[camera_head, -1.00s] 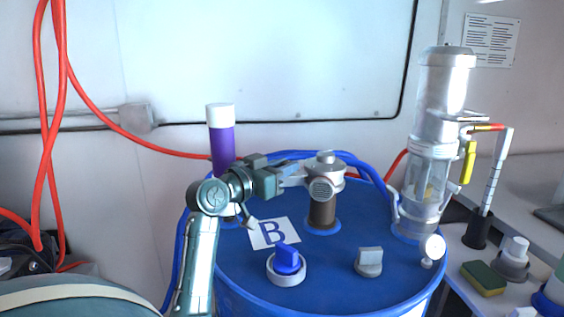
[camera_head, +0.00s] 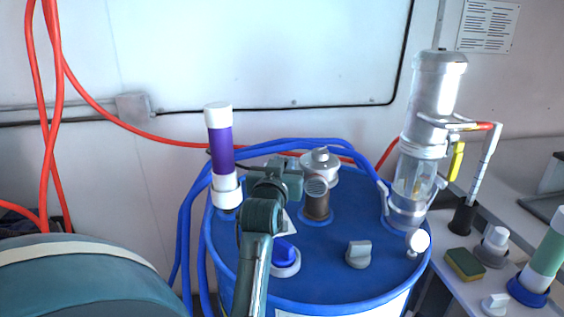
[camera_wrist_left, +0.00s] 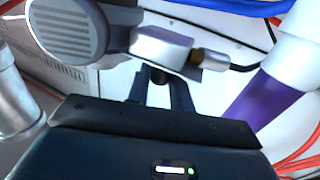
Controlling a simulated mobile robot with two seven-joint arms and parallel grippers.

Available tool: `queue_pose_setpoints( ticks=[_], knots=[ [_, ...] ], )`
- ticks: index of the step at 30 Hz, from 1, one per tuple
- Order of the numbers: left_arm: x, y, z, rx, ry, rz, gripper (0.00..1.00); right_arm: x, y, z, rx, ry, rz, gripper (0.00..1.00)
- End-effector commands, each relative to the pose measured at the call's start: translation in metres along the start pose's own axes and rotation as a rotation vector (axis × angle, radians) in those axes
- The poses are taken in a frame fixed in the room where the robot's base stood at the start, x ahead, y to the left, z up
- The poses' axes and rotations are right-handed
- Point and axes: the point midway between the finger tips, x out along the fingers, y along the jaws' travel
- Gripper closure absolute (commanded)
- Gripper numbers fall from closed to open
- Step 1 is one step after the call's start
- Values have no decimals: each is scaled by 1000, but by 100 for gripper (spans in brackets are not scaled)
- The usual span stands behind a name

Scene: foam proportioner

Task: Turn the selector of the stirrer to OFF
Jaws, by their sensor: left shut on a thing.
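The stirrer (camera_head: 317,187) stands on the blue drum's lid, with a grey metal head on a dark brown stem. In the left wrist view its vented round housing (camera_wrist_left: 68,30) fills the upper left. My right gripper is not in view.
The blue drum (camera_head: 345,283) carries a purple and white tube (camera_head: 221,150) at left, a blue knob (camera_head: 285,252), a grey knob (camera_head: 358,254) and a tall clear-and-metal cylinder (camera_head: 425,130) at right. Blue hoses (camera_head: 290,144) run behind. A sponge (camera_head: 464,264) lies on the right counter.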

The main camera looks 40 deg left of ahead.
Motion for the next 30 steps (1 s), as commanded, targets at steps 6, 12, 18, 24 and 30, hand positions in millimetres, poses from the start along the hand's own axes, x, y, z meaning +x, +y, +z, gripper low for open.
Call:
queue_pose_setpoints(
  ticks=[6,12,18,24,30],
  knots=[
    [0,0,0,0,0,-3,100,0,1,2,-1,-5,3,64],
    [0,0,1,1,-1,-2,75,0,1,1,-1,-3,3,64],
    [0,0,0,1,-1,-3,58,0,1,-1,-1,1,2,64],
    [0,0,0,1,0,-3,56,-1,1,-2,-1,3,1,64],
    [1,0,0,1,-1,-2,56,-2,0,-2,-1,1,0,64]
  ],
)
